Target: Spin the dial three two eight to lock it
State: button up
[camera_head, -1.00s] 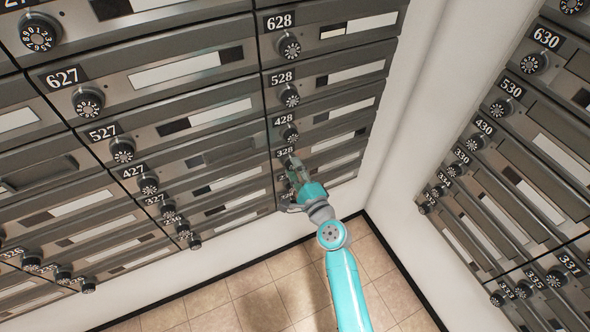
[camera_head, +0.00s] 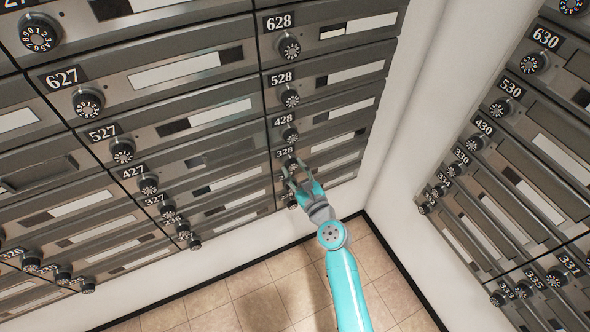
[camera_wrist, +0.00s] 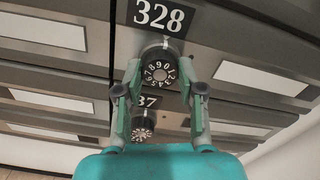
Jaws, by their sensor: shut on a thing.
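The dial of box 328 (camera_wrist: 159,69) is a round black knob with white digits, just below the 328 plate (camera_wrist: 158,16) in the wrist view. The digits 9 and 0 show near its top. My gripper (camera_wrist: 160,72) has one finger on each side of this dial and is shut on it. In the head view the 328 dial (camera_head: 290,163) sits in the right column of the left wall, with my gripper (camera_head: 299,172) reaching up to it from below.
A second dial (camera_wrist: 143,130) sits close below, between my fingers in the wrist view. Other boxes with dials, such as 428 (camera_head: 290,134) above, surround it. A white wall (camera_head: 390,120) stands to the right. The tiled floor (camera_head: 245,297) is clear.

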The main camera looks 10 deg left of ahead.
jog(key=shift+f+m, duration=0.1)
jog(key=shift+m, duration=1.1)
jog(key=o, duration=1.1)
jog(key=shift+o, duration=0.2)
jog(key=v, duration=1.2)
